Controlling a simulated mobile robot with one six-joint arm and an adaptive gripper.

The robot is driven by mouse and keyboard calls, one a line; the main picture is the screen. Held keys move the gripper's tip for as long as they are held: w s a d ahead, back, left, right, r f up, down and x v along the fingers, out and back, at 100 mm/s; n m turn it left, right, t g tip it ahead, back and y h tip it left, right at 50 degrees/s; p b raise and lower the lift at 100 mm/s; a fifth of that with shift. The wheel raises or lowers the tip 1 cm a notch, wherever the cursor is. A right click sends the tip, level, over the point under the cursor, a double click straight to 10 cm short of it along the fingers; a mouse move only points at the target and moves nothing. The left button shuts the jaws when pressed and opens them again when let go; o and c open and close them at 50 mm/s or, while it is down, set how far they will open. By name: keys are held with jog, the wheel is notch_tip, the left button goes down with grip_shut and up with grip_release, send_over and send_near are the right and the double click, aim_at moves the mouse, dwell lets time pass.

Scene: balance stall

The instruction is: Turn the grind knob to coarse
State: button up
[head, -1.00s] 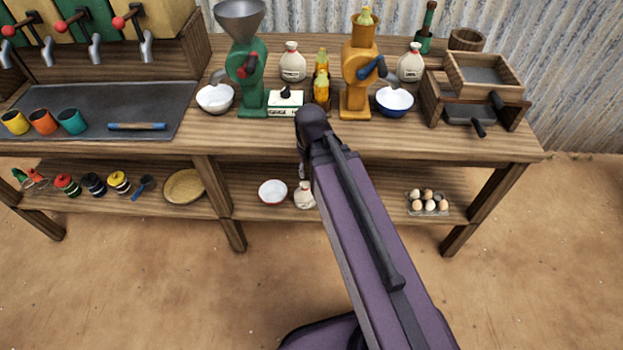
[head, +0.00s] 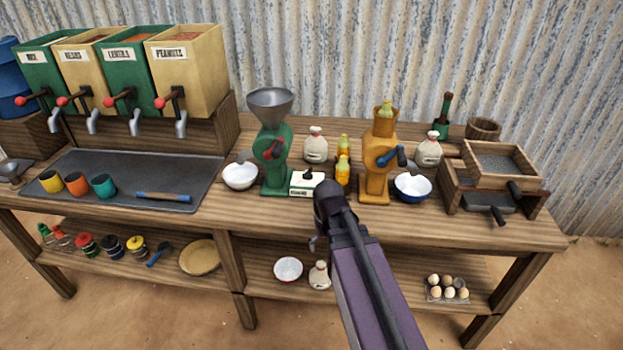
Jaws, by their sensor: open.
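A small white-topped box (head: 305,186) with a green lower edge stands on the table beside the green grinder. A dark knob (head: 308,174) sits on its top. The front label is too small to read surely, and I cannot tell the knob's setting. The green grinder (head: 276,160) has a grey hopper and a red-knobbed crank. My purple arm (head: 375,295) rises from the lower right, and its dark joint lies just in front of the box in the picture.
A white bowl (head: 240,177) stands left of the green grinder. Cups and dispensers are left. A lower shelf holds bowls and eggs (head: 446,287).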

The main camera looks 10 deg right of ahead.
aim_at(308, 170)
jog(key=w+r+n+p, duration=0.4)
jog(key=w+r+p, duration=0.5)
jog(key=w, duration=0.3)
jog(key=w+r+n+p, duration=0.4)
jog(key=w+r+p, duration=0.5)
jog(key=w, duration=0.4)
jog(key=shift+w+r+n, duration=0.15)
jog(key=shift+r+n, duration=0.15)
jog(key=shift+r, duration=0.3)
jog(key=shift+a+f, duration=0.1)
jog(key=shift+f, duration=0.05)
notch_tip(308, 170, down, 12)
jog(key=b, duration=1.1)
jog(key=shift+r+b, duration=0.2)
jog(key=shift+b, duration=0.2)
jog(key=c, duration=1.1)
